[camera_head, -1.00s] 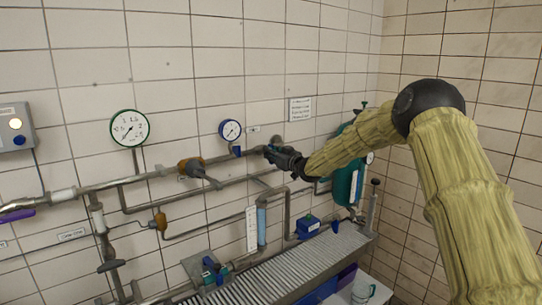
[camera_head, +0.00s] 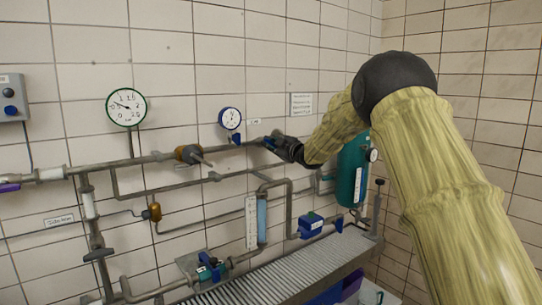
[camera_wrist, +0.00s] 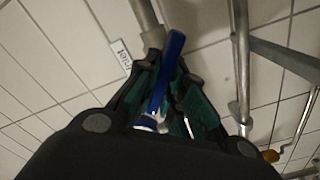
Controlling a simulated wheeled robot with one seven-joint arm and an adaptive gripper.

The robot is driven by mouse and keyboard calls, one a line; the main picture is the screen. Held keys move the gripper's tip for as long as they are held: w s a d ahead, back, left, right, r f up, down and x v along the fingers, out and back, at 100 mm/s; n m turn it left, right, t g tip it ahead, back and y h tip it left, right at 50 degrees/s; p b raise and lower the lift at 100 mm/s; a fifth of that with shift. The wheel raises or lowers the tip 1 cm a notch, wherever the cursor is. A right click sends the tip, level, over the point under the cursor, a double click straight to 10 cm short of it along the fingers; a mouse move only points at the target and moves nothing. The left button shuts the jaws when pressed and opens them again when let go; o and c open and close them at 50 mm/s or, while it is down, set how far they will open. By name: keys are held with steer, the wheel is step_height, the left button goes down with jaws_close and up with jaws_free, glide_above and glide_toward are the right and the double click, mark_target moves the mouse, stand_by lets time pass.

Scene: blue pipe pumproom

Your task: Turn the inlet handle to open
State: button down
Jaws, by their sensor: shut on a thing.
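The inlet handle (camera_wrist: 170,52) is a blue lever, seen close up in the wrist view beside a grey pipe and a label that seems to read "Inlet" (camera_wrist: 121,53). My gripper (camera_wrist: 165,78) has its dark, green-lined fingers on both sides of the lever and is shut on it. In the head view my gripper (camera_head: 279,146) is at the upper pipe by the wall, right of the small blue gauge. A bit of blue shows at its tip there; the fingers hide most of the handle.
A small blue-rimmed gauge (camera_head: 230,118) and a larger green-rimmed gauge (camera_head: 126,107) are on the wall. An orange valve (camera_head: 188,153) is on the same pipe. A green tank (camera_head: 351,174) stands close right of my gripper. A ribbed grey bench (camera_head: 290,265) lies below.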

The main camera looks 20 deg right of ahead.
steer(key=n+b, duration=0.2)
steer(key=b, duration=0.1)
steer(key=n+b, duration=0.3)
steer(key=shift+f, duration=0.4)
steer(key=n+b, duration=0.2)
steer(key=shift+n+b, duration=0.35)
steer(key=shift+n, duration=0.05)
steer(key=shift+r, duration=0.15)
steer(key=c, duration=1.5)
jaws_free()
steer(key=shift+s, duration=0.1)
steer(key=v, duration=1.2)
